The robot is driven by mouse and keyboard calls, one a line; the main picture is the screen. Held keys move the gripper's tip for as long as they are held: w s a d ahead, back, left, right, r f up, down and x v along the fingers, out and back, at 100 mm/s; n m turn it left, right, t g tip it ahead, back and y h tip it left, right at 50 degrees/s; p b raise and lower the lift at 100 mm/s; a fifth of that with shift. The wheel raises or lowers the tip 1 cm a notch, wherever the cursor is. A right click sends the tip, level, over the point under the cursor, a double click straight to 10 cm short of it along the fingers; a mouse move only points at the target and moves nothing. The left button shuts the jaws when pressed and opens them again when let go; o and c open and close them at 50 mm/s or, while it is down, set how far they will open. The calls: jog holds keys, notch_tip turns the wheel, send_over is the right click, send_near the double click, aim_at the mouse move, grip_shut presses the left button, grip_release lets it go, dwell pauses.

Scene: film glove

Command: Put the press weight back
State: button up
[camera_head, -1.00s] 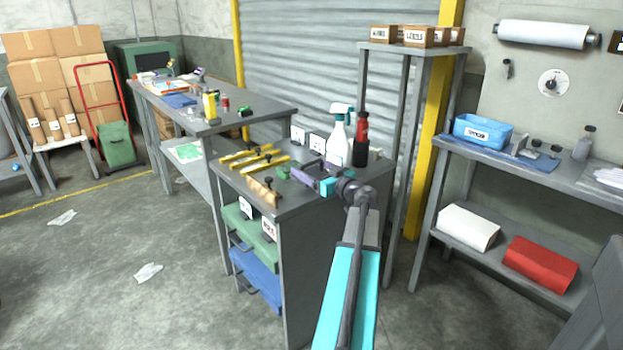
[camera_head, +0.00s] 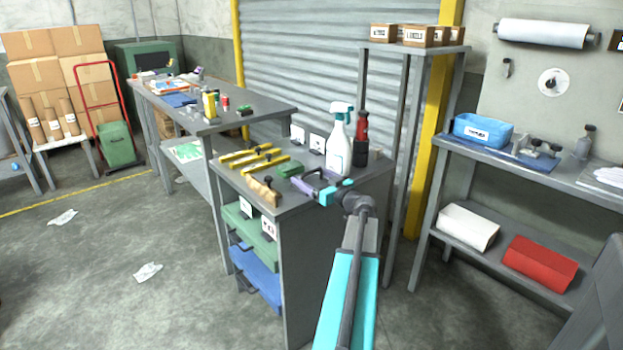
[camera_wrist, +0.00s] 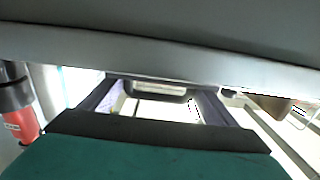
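I cannot tell for certain which thing is the press weight. A small green block (camera_head: 290,169) lies on the grey cabinet top (camera_head: 330,181), just behind and left of my gripper. My gripper (camera_head: 313,181) is over the right part of that top, its dark and lilac fingers spread apart. In the wrist view the two fingers (camera_wrist: 155,108) also stand apart, with bright space between them. A dark curved bar (camera_wrist: 150,90) spans the gap at the far end; whether it touches the fingers is unclear. I see nothing clamped.
Yellow clamps (camera_head: 254,158) and a wooden-handled tool (camera_head: 263,190) lie left on the cabinet. A white spray bottle (camera_head: 339,152) and a red-and-black bottle (camera_head: 361,135) stand behind my gripper. A right-hand bench (camera_head: 565,178) holds a blue bin (camera_head: 483,130) and metal pieces with knobs (camera_head: 536,147).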

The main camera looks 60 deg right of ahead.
jog(key=o, duration=0.4)
jog(key=shift+c, duration=0.2)
jog(key=shift+r, duration=0.15)
jog(key=v, duration=1.2)
jog(key=shift+b, duration=0.3)
jog(key=shift+s, duration=0.15)
